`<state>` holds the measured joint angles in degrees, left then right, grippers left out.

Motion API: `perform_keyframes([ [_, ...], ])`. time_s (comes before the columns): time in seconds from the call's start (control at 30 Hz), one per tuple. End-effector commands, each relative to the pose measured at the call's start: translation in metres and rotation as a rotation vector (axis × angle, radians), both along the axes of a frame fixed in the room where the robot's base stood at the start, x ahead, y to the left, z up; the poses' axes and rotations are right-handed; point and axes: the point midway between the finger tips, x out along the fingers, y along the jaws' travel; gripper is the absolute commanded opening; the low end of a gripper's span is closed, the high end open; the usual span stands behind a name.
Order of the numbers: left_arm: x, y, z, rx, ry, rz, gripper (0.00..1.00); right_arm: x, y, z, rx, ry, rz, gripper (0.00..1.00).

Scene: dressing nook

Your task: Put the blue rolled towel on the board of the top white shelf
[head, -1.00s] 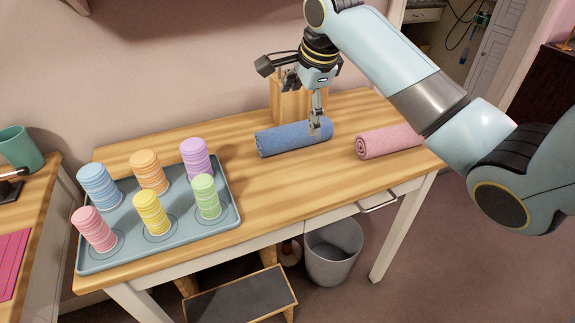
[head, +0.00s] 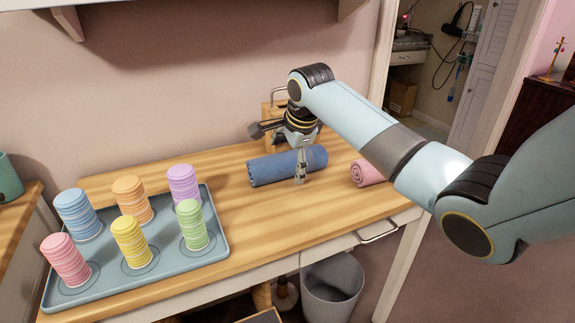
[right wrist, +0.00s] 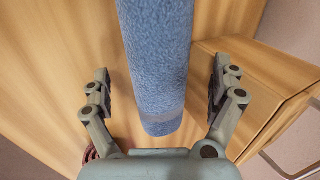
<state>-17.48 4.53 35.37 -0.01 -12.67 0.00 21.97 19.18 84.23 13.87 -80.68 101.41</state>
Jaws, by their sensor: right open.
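The blue rolled towel (head: 270,170) lies on the wooden tabletop in the head view. My right gripper (head: 300,180) is lowered at the towel's right half, with a finger in front of its near side. In the right wrist view the blue towel (right wrist: 158,60) runs between the open fingers, with a gap on each side. Part of a white shelf (head: 68,20) shows at the top left edge of the head view; its board's top is out of view. My left gripper is not in view.
A pink rolled towel (head: 366,173) lies to the right, partly behind my arm. A wooden box (head: 270,113) stands behind the gripper. A tray (head: 160,268) with several coloured stacks fills the table's left. A grey bin (head: 331,290) stands below.

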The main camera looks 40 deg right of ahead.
Motion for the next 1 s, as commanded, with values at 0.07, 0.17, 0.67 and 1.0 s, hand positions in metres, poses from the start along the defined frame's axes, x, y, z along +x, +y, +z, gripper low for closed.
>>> perform_keyframes([
  [0.07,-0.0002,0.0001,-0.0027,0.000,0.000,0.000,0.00,0.0023,-0.0001,-0.0066,0.001,0.001,0.000,0.94],
  [0.17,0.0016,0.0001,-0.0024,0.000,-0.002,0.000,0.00,0.0030,-0.0005,-0.0074,0.000,0.000,0.000,0.94],
  [0.67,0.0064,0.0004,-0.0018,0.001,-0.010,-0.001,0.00,0.0028,-0.0008,-0.0067,0.000,0.000,0.001,0.47],
  [1.0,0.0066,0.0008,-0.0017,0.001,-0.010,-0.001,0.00,0.0030,-0.0008,-0.0062,-0.002,-0.001,0.001,0.24],
])
